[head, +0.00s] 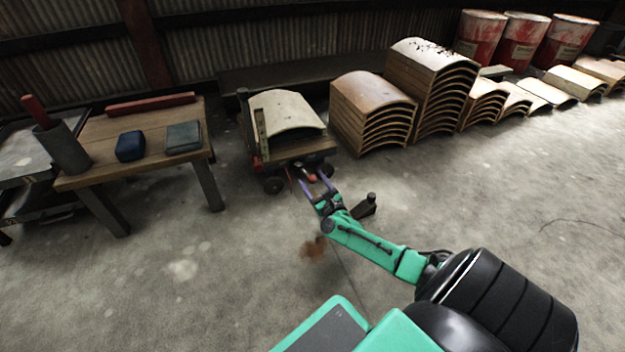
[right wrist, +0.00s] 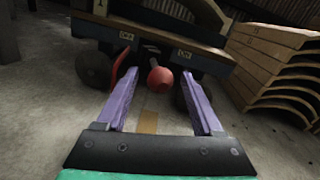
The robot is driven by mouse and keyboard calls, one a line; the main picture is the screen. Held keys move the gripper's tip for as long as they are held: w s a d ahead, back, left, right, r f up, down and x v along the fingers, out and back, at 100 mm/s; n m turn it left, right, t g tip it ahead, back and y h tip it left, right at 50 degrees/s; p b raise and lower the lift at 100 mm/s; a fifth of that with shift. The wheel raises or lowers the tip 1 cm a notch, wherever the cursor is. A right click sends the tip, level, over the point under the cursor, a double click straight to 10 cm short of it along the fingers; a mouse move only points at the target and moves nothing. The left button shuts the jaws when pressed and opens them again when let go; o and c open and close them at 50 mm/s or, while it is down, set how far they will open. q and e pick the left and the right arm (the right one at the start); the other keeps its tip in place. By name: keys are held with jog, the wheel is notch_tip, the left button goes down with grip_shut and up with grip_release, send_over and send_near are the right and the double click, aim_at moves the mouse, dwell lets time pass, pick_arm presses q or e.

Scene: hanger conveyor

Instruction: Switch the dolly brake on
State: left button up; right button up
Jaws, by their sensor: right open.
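The dolly (head: 300,152) stands at the back middle of the head view, with a curved pale panel (head: 285,112) on its deck. In the right wrist view the dolly's edge (right wrist: 150,30) spans the top, with dark wheels below. A red ball-ended brake lever (right wrist: 160,79) sticks out under the deck, with a curved red bar (right wrist: 124,64) to its left. My right gripper (head: 314,180) is open in front of the dolly. In the right wrist view its purple fingers (right wrist: 160,92) stand either side of the red ball, with gaps on both sides. My left gripper is not in view.
A wooden table (head: 140,142) with a blue case and a grey-green case stands at left. Stacks of curved panels (head: 372,108) stand right of the dolly, with red drums (head: 522,42) behind. A dark stand (head: 367,204) is on the floor beside my right arm. The front floor is open.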

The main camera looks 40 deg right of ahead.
jog(key=shift+w+d, duration=0.15)
jog(key=shift+w, duration=0.3)
jog(key=shift+c, duration=0.3)
grip_shut()
jog(key=shift+s, duration=0.1)
dwell(0.8)
